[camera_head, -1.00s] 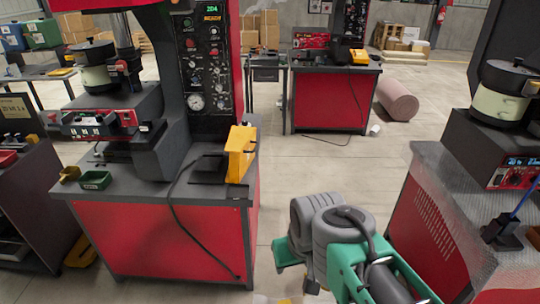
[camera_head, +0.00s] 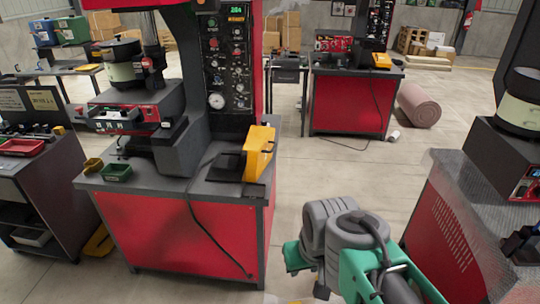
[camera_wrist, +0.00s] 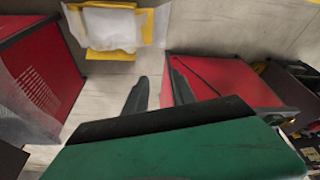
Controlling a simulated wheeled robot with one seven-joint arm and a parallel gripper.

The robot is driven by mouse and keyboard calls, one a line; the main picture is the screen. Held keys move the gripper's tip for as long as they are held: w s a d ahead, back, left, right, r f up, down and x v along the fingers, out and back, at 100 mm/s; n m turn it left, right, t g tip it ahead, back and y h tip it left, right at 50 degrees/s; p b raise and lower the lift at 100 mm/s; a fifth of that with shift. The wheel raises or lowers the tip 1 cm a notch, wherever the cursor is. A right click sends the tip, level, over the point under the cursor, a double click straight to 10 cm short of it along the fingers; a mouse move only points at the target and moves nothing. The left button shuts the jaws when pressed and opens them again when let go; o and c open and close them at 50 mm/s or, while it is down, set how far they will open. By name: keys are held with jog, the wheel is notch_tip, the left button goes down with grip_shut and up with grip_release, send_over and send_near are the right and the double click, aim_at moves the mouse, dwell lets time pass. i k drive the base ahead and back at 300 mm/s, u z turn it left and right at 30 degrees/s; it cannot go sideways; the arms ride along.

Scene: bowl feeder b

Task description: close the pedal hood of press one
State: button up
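A yellow pedal hood (camera_head: 259,152) stands tilted up on the worktop of the nearest red press (camera_head: 190,235), at its front right corner. A dark pedal part (camera_head: 227,167) lies beside it, with a black cable running down the cabinet. I cannot read which press is numbered one. In the head view only the green and grey end of my arm shows, low and to the right of this press, apart from the hood. In the wrist view my gripper (camera_wrist: 158,92) has two dark fingers apart with nothing between them. The hood is not clearly visible there.
Another red press (camera_head: 350,100) with a yellow hood (camera_head: 381,61) stands behind. A grey-topped machine (camera_head: 450,215) is close on the right. A pink roll (camera_head: 418,105) lies on the floor. A yellow bin with white liner (camera_wrist: 112,30) shows in the wrist view.

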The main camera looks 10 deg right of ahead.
aim_at(259, 143)
jog(key=k, duration=0.35)
jog(key=u, duration=1.1)
jog(key=i, duration=1)
